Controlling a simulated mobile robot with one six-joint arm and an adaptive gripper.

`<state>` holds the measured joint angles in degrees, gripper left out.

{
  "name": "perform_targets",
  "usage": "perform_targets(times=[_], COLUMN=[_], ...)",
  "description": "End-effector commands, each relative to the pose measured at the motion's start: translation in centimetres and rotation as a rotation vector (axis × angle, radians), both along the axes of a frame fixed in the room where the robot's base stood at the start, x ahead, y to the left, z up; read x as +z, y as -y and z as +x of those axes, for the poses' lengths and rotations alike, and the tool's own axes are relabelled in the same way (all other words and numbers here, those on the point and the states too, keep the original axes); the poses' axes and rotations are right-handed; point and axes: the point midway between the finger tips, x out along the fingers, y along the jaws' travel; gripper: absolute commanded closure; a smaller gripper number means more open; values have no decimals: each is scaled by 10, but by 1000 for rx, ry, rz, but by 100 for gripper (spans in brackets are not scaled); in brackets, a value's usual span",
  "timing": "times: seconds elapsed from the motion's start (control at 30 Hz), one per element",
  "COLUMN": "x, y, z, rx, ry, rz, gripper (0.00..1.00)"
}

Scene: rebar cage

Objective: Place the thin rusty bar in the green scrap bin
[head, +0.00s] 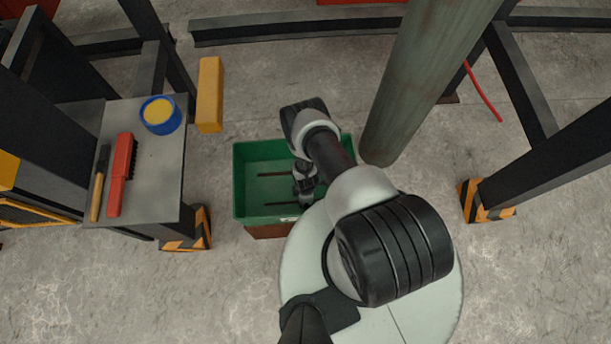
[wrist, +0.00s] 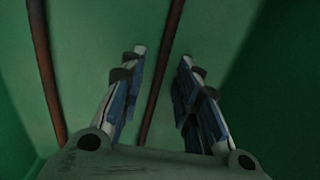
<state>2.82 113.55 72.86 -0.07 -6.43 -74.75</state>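In the wrist view, my gripper's fingers (wrist: 164,55) are apart and empty. One rusty bar (wrist: 164,65) runs in the gap between them, seemingly lying on the bin floor (wrist: 90,40) beyond. The other bar (wrist: 44,65) lies to the left.
A grey table (head: 158,185) at left holds a red brush (head: 122,172), a wooden-handled tool (head: 98,185) and a blue tin (head: 160,115). A yellow block (head: 209,95) lies behind the bin. A thick grey-green column (head: 415,90) rises close to the bin's right. Dark steel posts stand at both sides.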

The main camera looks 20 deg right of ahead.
Motion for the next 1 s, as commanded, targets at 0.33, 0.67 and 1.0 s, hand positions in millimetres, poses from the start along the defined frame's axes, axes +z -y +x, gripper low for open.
perform_targets(times=[0.33, 0.67, 1.0], x=[15, 86, 127], y=[0, 0, 0], z=[1, 1, 5], rx=[0, 0, -4], ry=[2, 0, 5], rz=[-1, 0, -1], gripper=[70, 70, 70])
